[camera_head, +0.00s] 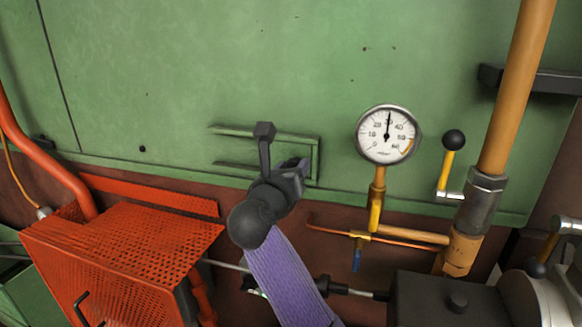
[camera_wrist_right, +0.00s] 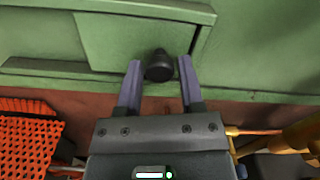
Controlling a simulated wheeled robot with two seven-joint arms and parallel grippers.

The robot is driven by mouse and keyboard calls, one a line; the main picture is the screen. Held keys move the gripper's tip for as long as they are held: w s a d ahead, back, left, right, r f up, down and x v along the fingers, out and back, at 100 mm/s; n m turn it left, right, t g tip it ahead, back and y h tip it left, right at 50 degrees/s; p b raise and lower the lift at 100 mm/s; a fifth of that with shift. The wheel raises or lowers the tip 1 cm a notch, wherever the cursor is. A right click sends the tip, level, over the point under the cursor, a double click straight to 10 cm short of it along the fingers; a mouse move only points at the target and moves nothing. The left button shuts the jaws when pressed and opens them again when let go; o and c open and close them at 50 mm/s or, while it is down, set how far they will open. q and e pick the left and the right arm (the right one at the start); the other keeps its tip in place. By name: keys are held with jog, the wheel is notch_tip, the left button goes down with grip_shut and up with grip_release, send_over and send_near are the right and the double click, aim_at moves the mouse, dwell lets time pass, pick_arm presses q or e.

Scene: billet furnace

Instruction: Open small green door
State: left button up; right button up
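The small green door (camera_head: 235,149) is a low panel in the large green wall, with a raised frame. In the right wrist view the door (camera_wrist_right: 115,35) fills the upper left, with a dark gap along its right edge. It looks shut or nearly so. A black knob (camera_wrist_right: 159,66) shows near its lower right. My right gripper (camera_head: 298,165) is in front of the door's lower right. In the wrist view its purple-grey fingers (camera_wrist_right: 160,80) are apart, one on each side of the knob, with gaps showing. My gripper hides the knob in the head view. My left gripper is out of view.
A pressure gauge (camera_head: 388,134) on an orange pipe stands right of the door. Beyond it are a black-knobbed lever (camera_head: 449,165) and a thick orange pipe (camera_head: 515,90). A red perforated guard (camera_head: 140,240) stands at lower left. The wall above the door is clear.

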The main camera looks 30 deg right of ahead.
grip_shut()
dwell(1.1)
